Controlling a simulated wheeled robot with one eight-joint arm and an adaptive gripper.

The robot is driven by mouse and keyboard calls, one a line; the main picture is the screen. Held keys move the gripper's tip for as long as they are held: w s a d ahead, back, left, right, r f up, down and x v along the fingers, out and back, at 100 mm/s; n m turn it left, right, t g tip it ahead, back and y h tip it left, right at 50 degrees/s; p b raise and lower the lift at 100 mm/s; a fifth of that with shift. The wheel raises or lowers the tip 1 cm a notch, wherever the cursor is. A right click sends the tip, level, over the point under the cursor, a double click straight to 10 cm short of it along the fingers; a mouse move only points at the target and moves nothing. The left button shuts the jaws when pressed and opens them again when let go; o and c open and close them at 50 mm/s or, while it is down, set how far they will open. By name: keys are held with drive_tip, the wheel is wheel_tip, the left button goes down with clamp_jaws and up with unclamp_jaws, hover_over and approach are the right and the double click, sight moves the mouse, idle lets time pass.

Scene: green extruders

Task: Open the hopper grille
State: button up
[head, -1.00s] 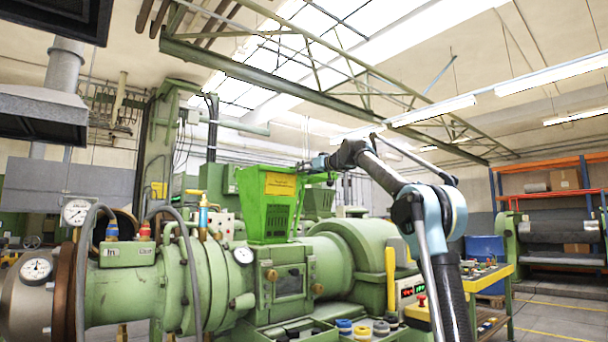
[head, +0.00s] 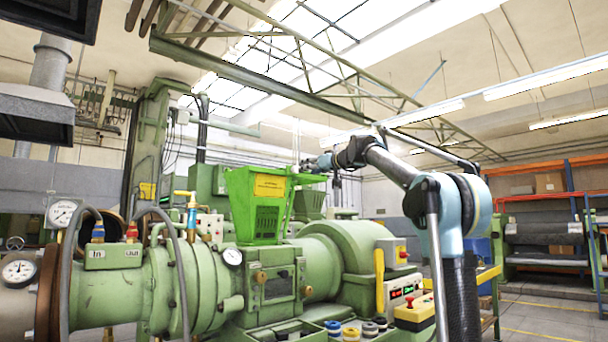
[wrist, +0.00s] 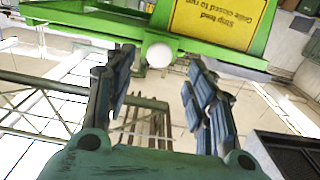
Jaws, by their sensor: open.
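The bright green hopper (head: 252,222) stands on top of the extruder, with a yellow sign (head: 269,186) on its front. In the wrist view, green bars and a panel with a yellow sign (wrist: 218,22) cross the top, its text upside down. A white ball knob (wrist: 159,55) sticks out from the green edge. My gripper (wrist: 160,66) is open and empty, with one finger on each side of the knob, apart from it in the picture. How far the knob reaches between the fingers is hard to tell. In the head view my gripper (head: 309,166) is small, at the hopper's upper right.
The green extruder barrel (head: 135,292) with gauges and hoses runs to the left. A control box with a red button (head: 416,308) stands low beside my arm. Orange shelving (head: 552,185) is at the far right, with open floor before it.

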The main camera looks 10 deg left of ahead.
drive_tip(key=shift+v, duration=1.4)
drive_tip(key=s+d+f+m+g+h, duration=0.3)
drive_tip(key=s+d+f, duration=0.6)
drive_tip(key=s+f, duration=0.7)
drive_tip(key=s+d+f+m+g+h, duration=0.3)
drive_tip(key=s+d+f+h, duration=0.3)
drive_tip(key=f, duration=2.8)
drive_tip(key=s+d+f+m+g+h, duration=0.3)
drive_tip(key=s+d+f, duration=1)
drive_tip(key=s+f, duration=1.2)
drive_tip(key=shift+s+d+f+g+h, duration=0.4)
drive_tip(key=shift+s+h, duration=0.1)
drive_tip(key=shift+h, duration=0.2)
drive_tip(key=shift+w+f, duration=0.15)
drive_tip(key=shift+w, duration=0.35)
